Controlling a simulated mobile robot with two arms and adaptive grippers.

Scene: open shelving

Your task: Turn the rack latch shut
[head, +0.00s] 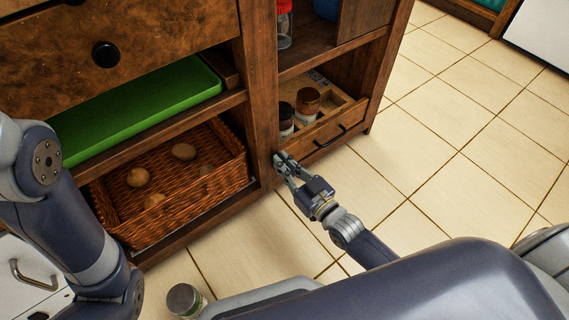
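My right gripper (283,166) is at the dark wooden post of the shelving, just left of a small drawer (326,132) with a black handle. Its fingertips are at or very near the post; I cannot tell whether they touch it. Whether the fingers are open or shut is too small to make out. I cannot make out the rack latch; it may be hidden by the fingers. My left arm comes in from the left, and its gripper is out of view.
Two jars (307,101) stand in the small drawer. A wicker basket (232,178) with several round brown items sits left of the post, below a green box (140,108). A lidded jar (185,300) is at the bottom. Tiled floor (440,150) on the right is clear.

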